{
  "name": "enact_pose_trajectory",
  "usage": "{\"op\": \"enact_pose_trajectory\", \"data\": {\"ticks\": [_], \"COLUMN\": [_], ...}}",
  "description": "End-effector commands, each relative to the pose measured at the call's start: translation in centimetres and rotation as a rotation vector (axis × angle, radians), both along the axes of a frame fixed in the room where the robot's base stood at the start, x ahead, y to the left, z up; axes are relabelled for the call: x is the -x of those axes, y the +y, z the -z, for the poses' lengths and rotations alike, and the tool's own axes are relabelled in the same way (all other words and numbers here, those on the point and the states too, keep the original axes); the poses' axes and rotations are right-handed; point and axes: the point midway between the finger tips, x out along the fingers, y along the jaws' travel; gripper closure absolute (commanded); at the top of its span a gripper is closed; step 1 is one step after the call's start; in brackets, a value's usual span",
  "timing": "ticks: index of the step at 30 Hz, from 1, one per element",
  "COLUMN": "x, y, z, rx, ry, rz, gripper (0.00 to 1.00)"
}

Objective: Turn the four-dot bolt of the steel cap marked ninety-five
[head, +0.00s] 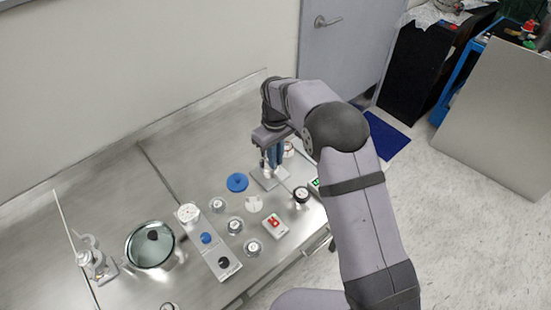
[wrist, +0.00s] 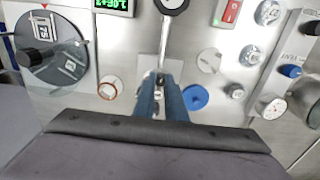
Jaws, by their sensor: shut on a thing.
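My gripper (head: 274,162) points down at the bench, and its two blue fingers (wrist: 160,80) are shut on the end of a thin metal stem. The stem leads to a dark-rimmed round dial (wrist: 172,5), also seen in the head view (head: 301,195). A grey plate lies under the fingertips. Several small steel caps with white labels stand nearby, such as one cap (head: 235,225) and another (wrist: 251,55). I cannot read ninety-five on any cap or make out a four-dot bolt.
A blue disc (head: 237,182), a white disc (head: 253,204) and a red-switch box (head: 274,224) stand near the gripper. A green-digit display (wrist: 112,6) is close by. Farther left are a knob panel (head: 222,264) and a round glass-topped vessel (head: 135,246). The rear bench is clear.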

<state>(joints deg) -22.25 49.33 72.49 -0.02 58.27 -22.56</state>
Motion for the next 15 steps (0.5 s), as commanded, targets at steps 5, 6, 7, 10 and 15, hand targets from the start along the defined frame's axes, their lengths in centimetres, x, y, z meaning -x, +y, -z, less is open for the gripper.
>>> {"op": "enact_pose_trajectory", "data": {"ticks": [5,6,7,10,15], "x": [-0.15,-0.16,-0.16,-0.16,-0.18], "y": [0.11,0.11,0.11,0.12,0.13], "z": [-0.16,-0.17,-0.17,-0.18,-0.21], "rx": [-0.003,-0.003,-0.003,-0.003,-0.003], "ry": [-0.006,-0.006,-0.006,-0.006,-0.007], "rz": [-0.093,-0.107,-0.118,-0.142,-0.160], "gripper": [1.00,1.00,1.00,1.00,1.00]}}
